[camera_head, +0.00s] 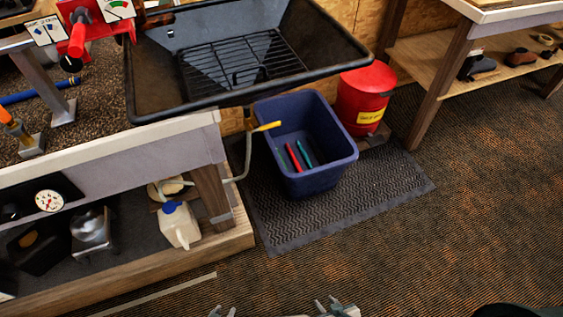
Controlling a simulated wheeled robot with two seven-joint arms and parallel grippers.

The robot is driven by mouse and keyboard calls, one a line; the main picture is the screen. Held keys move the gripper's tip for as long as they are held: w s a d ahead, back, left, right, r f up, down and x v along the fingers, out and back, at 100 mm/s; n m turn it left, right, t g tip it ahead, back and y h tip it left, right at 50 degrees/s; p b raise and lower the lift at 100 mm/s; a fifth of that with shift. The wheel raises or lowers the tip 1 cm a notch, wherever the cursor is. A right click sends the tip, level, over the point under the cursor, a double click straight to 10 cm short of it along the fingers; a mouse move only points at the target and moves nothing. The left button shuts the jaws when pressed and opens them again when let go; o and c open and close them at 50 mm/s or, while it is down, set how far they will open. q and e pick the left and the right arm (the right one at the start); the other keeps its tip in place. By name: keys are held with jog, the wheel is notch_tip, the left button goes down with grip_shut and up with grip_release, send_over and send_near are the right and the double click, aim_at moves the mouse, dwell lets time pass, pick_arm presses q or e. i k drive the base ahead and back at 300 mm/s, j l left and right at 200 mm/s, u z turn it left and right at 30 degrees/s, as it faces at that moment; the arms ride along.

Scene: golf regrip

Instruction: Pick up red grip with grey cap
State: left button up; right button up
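A thin red grip (292,158) stands tilted inside the blue bin (331,170), beside a teal grip (304,153). No grey cap can be made out on the red grip at this size.
A black tray with a wire rack (243,60) overhangs the bin from behind. A workbench (110,150) fills the left. The carpet at right is clear.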

aim_at(298, 168)
jog(key=i+l+u, duration=0.25)
jog(key=l+u, duration=0.25)
jog(key=l, duration=0.2)
jog(key=i+l+u, duration=0.1)
jog(key=l, duration=0.4)
jog(key=i+l, duration=0.15)
jog(key=l, duration=0.35)
jog(key=i+l+u, duration=0.15)
jog(key=l, duration=0.35)
jog(key=l+u, duration=0.1)
jog(key=l, duration=0.4)
jog(key=i+l, duration=0.1)
jog(key=l, duration=0.45)
jog(key=i+l, duration=0.1)
jog(key=l, duration=0.5)
jog(key=i+l, duration=0.1)
jog(key=l, duration=0.45)
